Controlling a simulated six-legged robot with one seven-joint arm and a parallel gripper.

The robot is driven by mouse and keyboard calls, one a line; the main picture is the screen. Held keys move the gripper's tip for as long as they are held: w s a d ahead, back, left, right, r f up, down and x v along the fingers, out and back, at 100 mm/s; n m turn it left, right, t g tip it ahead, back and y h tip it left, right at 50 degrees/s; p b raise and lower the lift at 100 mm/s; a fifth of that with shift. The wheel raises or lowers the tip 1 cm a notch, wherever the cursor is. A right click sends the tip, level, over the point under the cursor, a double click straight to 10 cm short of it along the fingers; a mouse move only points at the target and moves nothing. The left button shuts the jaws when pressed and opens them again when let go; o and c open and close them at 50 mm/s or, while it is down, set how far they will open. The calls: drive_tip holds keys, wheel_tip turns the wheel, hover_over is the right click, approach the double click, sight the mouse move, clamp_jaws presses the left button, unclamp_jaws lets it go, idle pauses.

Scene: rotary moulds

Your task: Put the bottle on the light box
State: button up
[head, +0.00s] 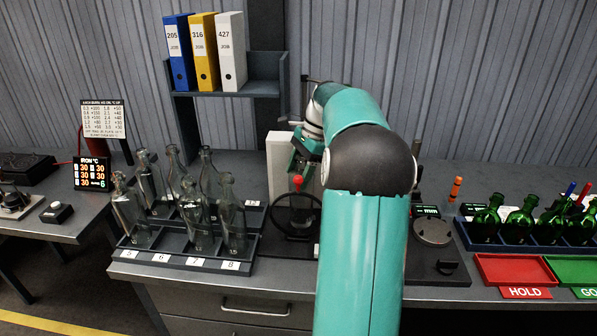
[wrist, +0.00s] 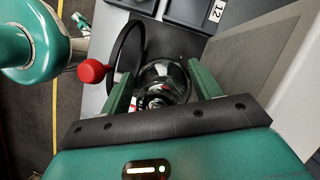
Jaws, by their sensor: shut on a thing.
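My gripper (wrist: 164,82) is shut on a clear glass bottle (wrist: 162,72), seen from above between its green fingers in the wrist view. In the head view my gripper (head: 302,165) is above the dark stand, partly covered by my arm; I cannot make out the held bottle there. A pale upright box (head: 279,152), apparently the light box, stands behind the stand. A black ring (head: 297,214) with a red knob (head: 298,183) is in front of it. The ring also shows beside the bottle in the wrist view (wrist: 116,62). I cannot tell whether the bottle touches anything below.
A divided rack (head: 188,262) with several clear bottles stands left of the stand. A round gauge plate (head: 432,231) is right of my arm. Beyond it are green bottles (head: 521,220), a red HOLD tray (head: 513,270) and a green tray (head: 575,269). A binder shelf (head: 232,90) hangs behind.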

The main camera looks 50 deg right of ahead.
drive_tip(key=shift+w+f, duration=0.1)
drive_tip(key=o, duration=1.8)
drive_tip(key=v, duration=1.2)
drive_tip(key=a+r+n+h, duration=0.25)
drive_tip(key=a+n, duration=0.65)
drive_tip(key=a, duration=1.5)
drive_tip(key=s+a+f+n+t+h, duration=0.1)
drive_tip(key=s+a+f+n+t, duration=0.1)
drive_tip(key=s+a+f+n, duration=0.4)
drive_tip(key=s+a+f+n+t, duration=0.1)
drive_tip(key=s+a+f+n, duration=0.5)
drive_tip(key=a, duration=0.5)
drive_tip(key=s+n, duration=0.1)
drive_tip(key=s, duration=0.1)
drive_tip(key=shift+s+a+f+t+h, duration=0.25)
drive_tip(key=shift+s+a+t+h, duration=0.1)
drive_tip(key=shift+s+t, duration=0.05)
